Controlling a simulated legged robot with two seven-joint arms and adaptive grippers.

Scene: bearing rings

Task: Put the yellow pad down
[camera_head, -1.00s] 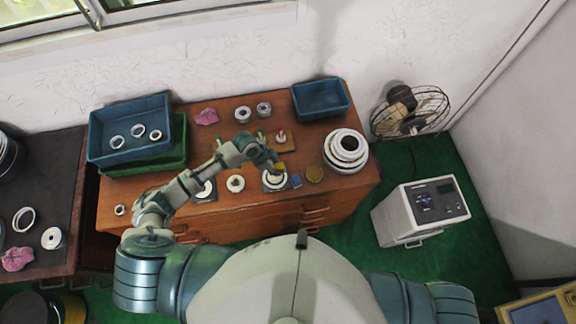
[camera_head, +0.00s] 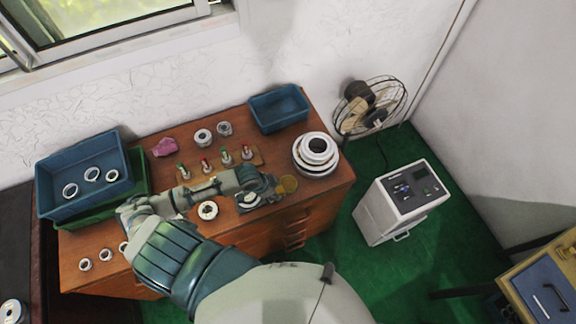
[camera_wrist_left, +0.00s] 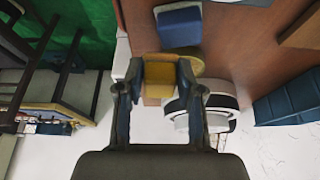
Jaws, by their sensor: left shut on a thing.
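My left gripper (camera_head: 272,186) is at the table's front right, just right of the dark square plate with a white ring (camera_head: 248,200) and beside a round yellow-brown disc (camera_head: 288,185). In the left wrist view it is shut on the yellow pad (camera_wrist_left: 160,76), which sits between the two fingertips. The round disc (camera_wrist_left: 188,58) shows just beyond the pad there, and a blue block (camera_wrist_left: 180,26) further off. I cannot tell whether the pad touches the table. In the head view the pad is hidden by the gripper. My right gripper is out of view.
A stack of white rings (camera_head: 316,152) stands close behind the gripper. Several small pegs with red and green tops (camera_head: 225,157) stand behind the arm. Blue bins (camera_head: 278,108) (camera_head: 85,172) stand at the back right and left. The wooden table's (camera_head: 325,185) front edge is near.

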